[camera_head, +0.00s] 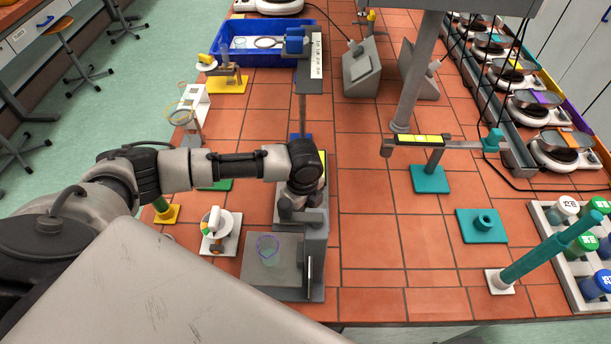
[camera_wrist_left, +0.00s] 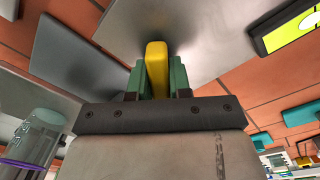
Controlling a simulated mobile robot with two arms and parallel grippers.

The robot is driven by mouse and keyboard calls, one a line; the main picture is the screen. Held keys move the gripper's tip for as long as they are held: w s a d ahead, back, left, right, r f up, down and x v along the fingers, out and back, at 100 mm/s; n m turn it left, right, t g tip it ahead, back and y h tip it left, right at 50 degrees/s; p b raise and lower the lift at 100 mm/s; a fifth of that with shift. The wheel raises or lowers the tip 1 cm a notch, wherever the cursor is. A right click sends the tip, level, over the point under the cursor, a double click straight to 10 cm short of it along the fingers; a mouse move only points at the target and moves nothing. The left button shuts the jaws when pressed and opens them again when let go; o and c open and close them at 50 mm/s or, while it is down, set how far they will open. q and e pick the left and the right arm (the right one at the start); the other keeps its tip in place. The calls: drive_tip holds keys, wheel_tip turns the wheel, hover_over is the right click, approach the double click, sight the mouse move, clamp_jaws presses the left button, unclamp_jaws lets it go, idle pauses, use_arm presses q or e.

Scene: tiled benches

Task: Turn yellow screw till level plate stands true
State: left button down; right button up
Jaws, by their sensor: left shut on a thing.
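My left gripper (camera_head: 296,214) points down over a grey apparatus (camera_head: 316,240) at the near middle of the bench. In the left wrist view its green fingertips (camera_wrist_left: 157,68) are shut on the yellow screw (camera_wrist_left: 157,52), one finger on each side. The screw is hidden in the head view. A light grey plate (camera_wrist_left: 205,28) lies beyond the fingers, and a yellow-green level vial with black marks (camera_wrist_left: 293,33) shows at its right. The vial's edge also shows beside my wrist in the head view (camera_head: 322,168). I cannot tell whether the plate is level. My right gripper is out of view.
A grey block with a glass vessel (camera_head: 268,250) stands just in front of the gripper. A white dial device (camera_head: 219,232) is to its left. A teal stand with a yellow-topped beam (camera_head: 430,180) is to the right. Bare tiles (camera_head: 375,250) lie between.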

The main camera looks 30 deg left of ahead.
use_arm(q)
drive_tip(key=shift+w+r, duration=0.1)
drive_tip(key=shift+r, duration=0.1)
drive_tip(key=shift+r+p, duration=0.1)
drive_tip(key=shift+p, duration=0.25)
drive_tip(key=shift+r+n+p, duration=0.15)
drive_tip(key=shift+n+p, duration=0.75)
drive_tip(key=shift+w+n, duration=0.15)
drive_tip(key=shift+n, duration=0.15)
drive_tip(key=shift+f+p, duration=0.2)
drive_tip(key=shift+p, duration=0.1)
drive_tip(key=shift+n, duration=0.3)
